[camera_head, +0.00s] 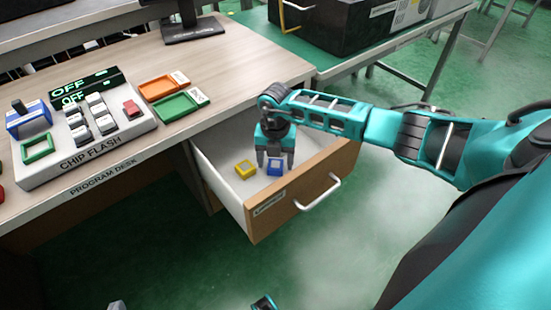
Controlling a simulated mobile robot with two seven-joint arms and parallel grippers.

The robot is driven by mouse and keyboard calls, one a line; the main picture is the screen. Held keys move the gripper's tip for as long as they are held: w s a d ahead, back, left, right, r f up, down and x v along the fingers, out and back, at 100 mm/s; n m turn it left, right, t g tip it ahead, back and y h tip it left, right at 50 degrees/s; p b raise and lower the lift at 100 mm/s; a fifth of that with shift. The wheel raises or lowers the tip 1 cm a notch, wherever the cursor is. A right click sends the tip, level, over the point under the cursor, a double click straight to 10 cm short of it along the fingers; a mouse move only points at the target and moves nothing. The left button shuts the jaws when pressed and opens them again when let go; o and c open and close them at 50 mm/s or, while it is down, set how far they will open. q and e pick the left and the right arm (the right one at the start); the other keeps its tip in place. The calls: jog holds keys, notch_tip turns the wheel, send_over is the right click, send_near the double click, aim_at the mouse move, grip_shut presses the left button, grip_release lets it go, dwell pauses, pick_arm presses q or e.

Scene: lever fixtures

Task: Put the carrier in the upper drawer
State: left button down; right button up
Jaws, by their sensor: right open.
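The drawer (322,185) under the desk is pulled open; it has a wooden front and a white interior. Inside lie a small yellow square carrier (245,169) and a small blue square carrier (275,168). My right gripper (275,163) points down into the drawer, fingers open, directly at the blue carrier, which shows between the fingertips. I cannot tell whether they touch. A green square carrier (37,149) sits on the chip flash fixture (90,137). A grey piece at the bottom edge may be my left gripper (117,305); its jaws cannot be made out.
An orange tray (160,88) and a green tray (178,106) lie on the desk (235,60) right of the fixture. A dark case (340,25) stands on the green table behind. The drawer has a metal handle (318,193). The floor in front is clear.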

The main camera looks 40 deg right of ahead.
aim_at(276, 164)
notch_tip(276, 164, up, 12)
jog(key=p, duration=0.3)
jog(key=shift+r, duration=0.15)
dwell(0.4)
